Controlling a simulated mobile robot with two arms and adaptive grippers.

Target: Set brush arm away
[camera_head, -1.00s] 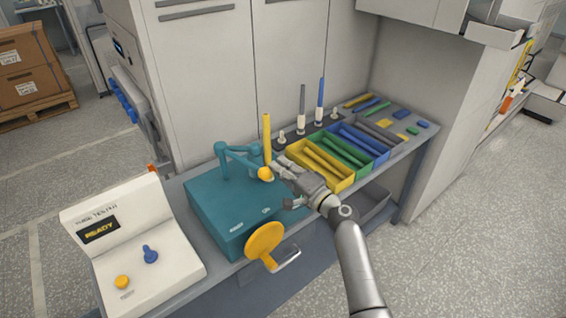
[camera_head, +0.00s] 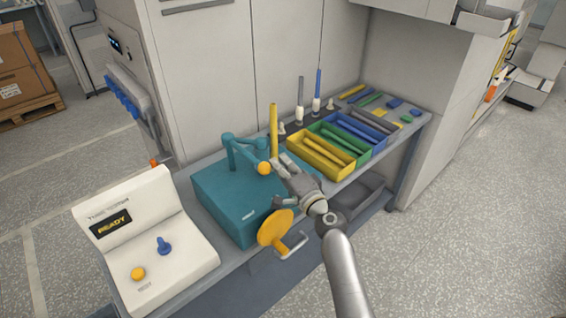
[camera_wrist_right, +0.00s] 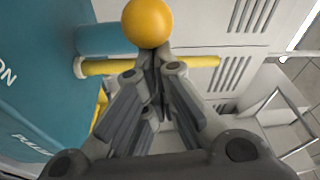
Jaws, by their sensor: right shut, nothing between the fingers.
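The brush arm (camera_head: 243,143) is a teal bent arm on top of a teal machine box (camera_head: 225,190). A yellow ball knob (camera_head: 264,168) is at its end, low over the box's right side. My right gripper (camera_head: 278,164) is shut and empty, just right of the knob. In the right wrist view the knob (camera_wrist_right: 147,22) appears just beyond the closed fingertips (camera_wrist_right: 150,52); I cannot tell whether they touch. My left gripper is not in view.
A yellow rod (camera_head: 273,122) stands upright behind the knob. A yellow handwheel (camera_head: 275,229) is on the box front. Yellow, green and blue trays (camera_head: 318,165) with rods are to the right. A white console (camera_head: 150,255) reading READY stands left.

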